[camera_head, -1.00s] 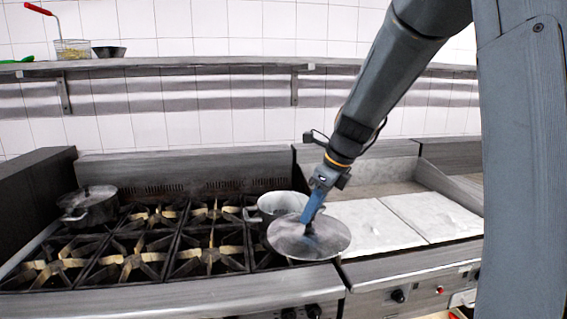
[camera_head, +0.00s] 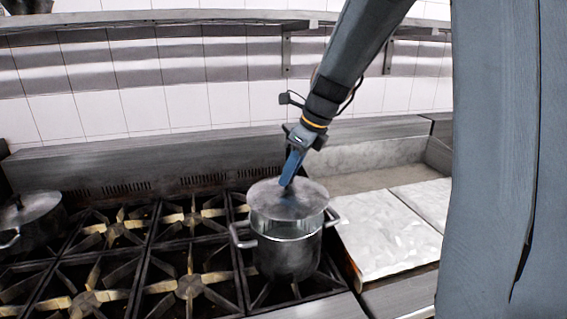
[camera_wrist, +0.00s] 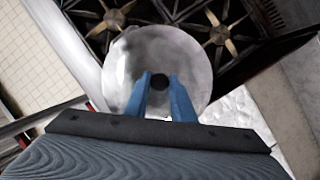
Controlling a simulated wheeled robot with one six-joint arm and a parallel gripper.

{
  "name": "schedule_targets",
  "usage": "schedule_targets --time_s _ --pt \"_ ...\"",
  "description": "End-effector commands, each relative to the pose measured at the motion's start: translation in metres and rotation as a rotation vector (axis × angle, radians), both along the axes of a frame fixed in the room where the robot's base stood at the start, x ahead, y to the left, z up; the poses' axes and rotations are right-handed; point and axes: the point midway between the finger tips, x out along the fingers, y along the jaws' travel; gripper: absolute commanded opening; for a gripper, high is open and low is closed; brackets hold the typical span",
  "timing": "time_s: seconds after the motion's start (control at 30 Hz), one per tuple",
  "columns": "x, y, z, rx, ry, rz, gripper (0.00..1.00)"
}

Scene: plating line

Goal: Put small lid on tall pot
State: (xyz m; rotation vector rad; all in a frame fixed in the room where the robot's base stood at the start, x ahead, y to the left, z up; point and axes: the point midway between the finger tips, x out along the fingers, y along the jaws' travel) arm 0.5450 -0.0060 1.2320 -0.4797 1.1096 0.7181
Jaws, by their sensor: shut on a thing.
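The small lid (camera_head: 265,200) is a round grey metal disc with a dark knob. My gripper (camera_head: 290,180) is shut on this knob and holds the lid roughly level. The tall pot (camera_head: 288,258) is a grey metal pot with two side handles, standing on the stove's right burners. The lid is over the pot's mouth in the head view. A pale band of the pot shows below the lid's near edge, so the lid looks slightly above the rim; contact cannot be told. In the wrist view the lid (camera_wrist: 125,65) fills the middle and hides the pot. The blue fingers (camera_wrist: 160,95) flank the knob.
A lidded dark pot (camera_head: 28,222) stands at the left of the stove. Bare burner grates (camera_head: 188,285) lie between the pots. A flat metal griddle (camera_head: 385,240) is to the right. A wall shelf (camera_head: 200,17) runs behind, above the stove.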

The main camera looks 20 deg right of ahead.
Motion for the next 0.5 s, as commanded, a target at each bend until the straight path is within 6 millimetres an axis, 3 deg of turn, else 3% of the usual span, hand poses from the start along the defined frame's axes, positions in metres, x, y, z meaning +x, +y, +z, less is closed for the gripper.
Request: schedule_targets --time_s 0.27,0.5 --pt "0.000 0.001 -0.006 0.000 0.000 0.003 0.00" --pt "0.000 0.001 -0.026 0.000 0.001 0.003 0.00"
